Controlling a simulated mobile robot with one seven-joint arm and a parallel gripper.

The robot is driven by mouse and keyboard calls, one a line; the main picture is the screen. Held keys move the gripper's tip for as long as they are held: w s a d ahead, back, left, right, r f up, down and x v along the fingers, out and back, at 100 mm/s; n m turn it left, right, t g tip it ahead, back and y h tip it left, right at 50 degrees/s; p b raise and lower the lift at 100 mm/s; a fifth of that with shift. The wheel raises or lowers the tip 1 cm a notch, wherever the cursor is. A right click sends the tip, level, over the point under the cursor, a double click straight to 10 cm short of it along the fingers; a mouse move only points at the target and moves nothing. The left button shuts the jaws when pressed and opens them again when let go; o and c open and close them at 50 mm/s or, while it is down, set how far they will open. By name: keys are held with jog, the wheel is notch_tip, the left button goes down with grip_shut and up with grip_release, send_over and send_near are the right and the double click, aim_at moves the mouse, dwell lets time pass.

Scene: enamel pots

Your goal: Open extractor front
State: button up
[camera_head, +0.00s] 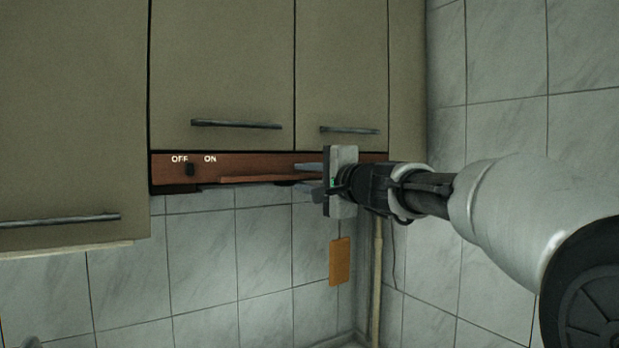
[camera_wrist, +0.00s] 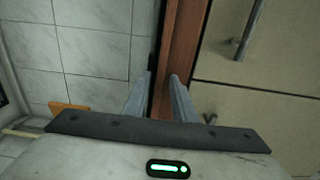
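The extractor front (camera_head: 262,168) is a brown wooden strip under the two middle cabinet doors, with a raised lip along its lower right part. It looks closed, flush under the doors. My gripper (camera_head: 308,180) is at its right part, with one finger above the lip and one below. In the wrist view the brown front (camera_wrist: 183,50) runs between and beyond the fingertips (camera_wrist: 160,82). The fingers are apart, with a gap between them. Whether either finger touches the lip cannot be told. My gripper hides the front's right part in the head view.
Cabinet doors with bar handles (camera_head: 236,124) are above. A lower cabinet (camera_head: 70,150) is at left. An orange board (camera_head: 340,262) hangs below my gripper. A tiled wall (camera_head: 520,90) stands close at right.

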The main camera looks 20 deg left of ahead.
grip_shut()
jog(key=b+v, duration=0.7)
jog(key=v, duration=0.6)
jog(key=shift+s, duration=0.15)
jog(key=shift+d, duration=0.1)
jog(key=shift+o, duration=1)
grip_release()
jog(key=b+v, duration=0.2)
jog(key=v, duration=1.5)
jog(key=shift+s+b, duration=0.2)
jog(key=shift+b, duration=0.1)
jog(key=shift+d, duration=0.1)
